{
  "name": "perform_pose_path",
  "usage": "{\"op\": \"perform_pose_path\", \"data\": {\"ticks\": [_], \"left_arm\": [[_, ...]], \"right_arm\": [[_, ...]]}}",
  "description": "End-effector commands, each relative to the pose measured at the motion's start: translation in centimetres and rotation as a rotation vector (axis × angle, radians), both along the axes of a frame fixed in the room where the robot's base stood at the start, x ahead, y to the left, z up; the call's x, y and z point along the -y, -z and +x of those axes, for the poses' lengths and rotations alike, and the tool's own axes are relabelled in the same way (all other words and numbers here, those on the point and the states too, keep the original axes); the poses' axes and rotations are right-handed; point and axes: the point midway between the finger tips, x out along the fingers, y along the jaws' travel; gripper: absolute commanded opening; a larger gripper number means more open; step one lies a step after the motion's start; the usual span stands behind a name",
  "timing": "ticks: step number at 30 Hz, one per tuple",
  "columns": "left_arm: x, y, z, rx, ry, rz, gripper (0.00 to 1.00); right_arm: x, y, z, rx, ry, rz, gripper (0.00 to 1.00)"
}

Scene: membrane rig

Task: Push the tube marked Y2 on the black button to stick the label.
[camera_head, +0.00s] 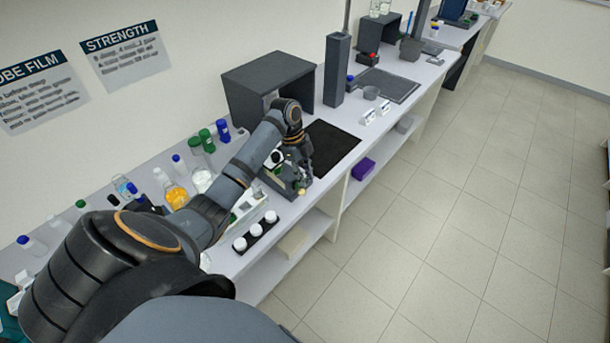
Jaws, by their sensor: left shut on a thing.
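My left arm reaches in from the lower left, bends at the wrist and points down over the bench. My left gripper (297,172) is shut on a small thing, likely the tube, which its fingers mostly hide. It is at a small dark grey device (276,181) near the bench's front edge. I cannot tell whether the tube touches the device. The Y2 mark and the black button cannot be made out at this size. My right gripper is not in view.
A black mat (333,148) lies right of the gripper, before an open dark grey box (262,84). A black rack with white-capped jars (255,232) stands nearer at the front edge. Bottles, including an orange one (176,196), line the back left. A grey column (337,70) stands farther along.

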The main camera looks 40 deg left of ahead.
Motion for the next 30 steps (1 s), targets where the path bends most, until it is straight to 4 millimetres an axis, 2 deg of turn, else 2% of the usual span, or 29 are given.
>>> {"op": "perform_pose_path", "data": {"ticks": [30], "left_arm": [[-0.9, -0.07, 0.07, 0.0, 0.0, 0.001, 0.0]], "right_arm": [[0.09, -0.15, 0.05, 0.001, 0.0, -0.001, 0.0]]}}
